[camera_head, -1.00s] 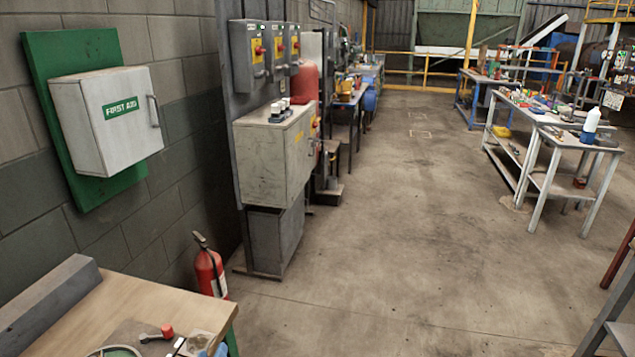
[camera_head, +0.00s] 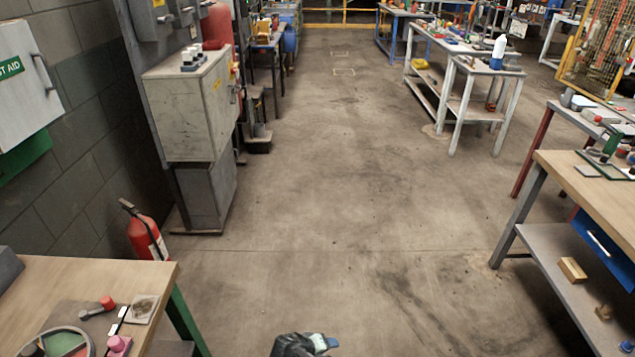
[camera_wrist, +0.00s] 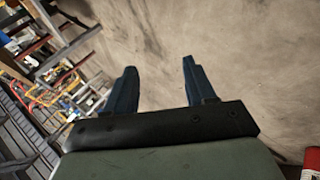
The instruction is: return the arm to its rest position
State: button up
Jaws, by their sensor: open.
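My gripper (camera_wrist: 158,66) shows in the wrist view with its two blue fingers apart and nothing between them. Bare concrete floor lies behind the fingers. In the head view, a small dark part with a blue tip at the bottom edge seems to be the end of my arm (camera_head: 298,345), over the open floor between two benches. The rest of my arm is out of frame there.
A wooden-topped bench (camera_head: 60,283) with small items stands at lower left, beside a red fire extinguisher (camera_head: 147,234). Another workbench (camera_head: 575,180) stands at right, with a tan block (camera_head: 573,269) on its lower shelf. The floor (camera_head: 320,180) between is clear.

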jog(key=s+d+f+m+g+y, duration=0.1)
jog(key=s+d+f+g, duration=0.2)
jog(key=s+d, duration=0.25)
jog(key=s+d+f+m+g, duration=0.1)
jog(key=s+d+f+g, duration=0.25)
jog(key=d, duration=0.25)
jog(key=s+d+f+m+g+y, duration=0.1)
jog(key=s+f+g+y, duration=0.1)
jog(key=s, duration=0.5)
jog(key=s+d+f+m+g+y, duration=0.1)
jog(key=s+d+f+g+y, duration=0.1)
jog(key=s, duration=0.6)
jog(key=shift+d+f+g+y, duration=0.2)
jog(key=shift+d+g+y, duration=0.05)
jog(key=shift+g+y, duration=0.5)
